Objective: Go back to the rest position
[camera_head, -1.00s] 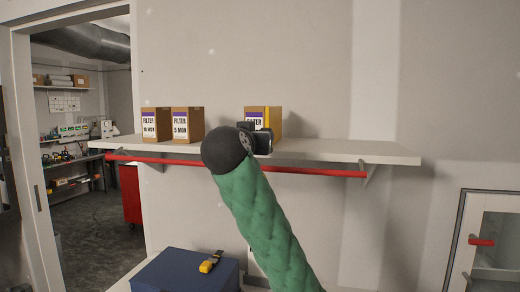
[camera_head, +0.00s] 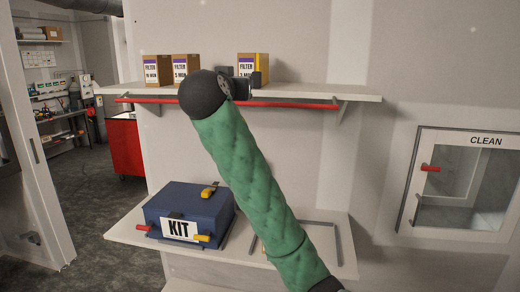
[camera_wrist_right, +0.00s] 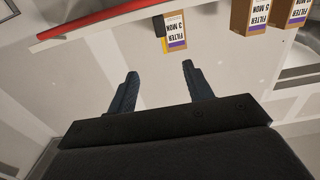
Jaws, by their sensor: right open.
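My right arm in its green sleeve rises from the lower right in the head view. Its gripper (camera_head: 247,86) is at the shelf's front edge, in front of the lower part of a filter box (camera_head: 253,66) with a yellow side strip. In the wrist view, which looks upside down, the right gripper (camera_wrist_right: 160,72) has its two fingers spread with nothing between them. The same filter box (camera_wrist_right: 175,32) stands beyond the fingertips, apart from them. My left gripper is not in view.
Two more filter boxes (camera_head: 158,70) (camera_head: 186,68) stand left on the shelf (camera_head: 310,92), above a red rail (camera_head: 290,104). Below, a blue KIT case (camera_head: 190,207) sits on a lower shelf (camera_head: 125,232). A CLEAN cabinet (camera_head: 465,185) is at right, a doorway at left.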

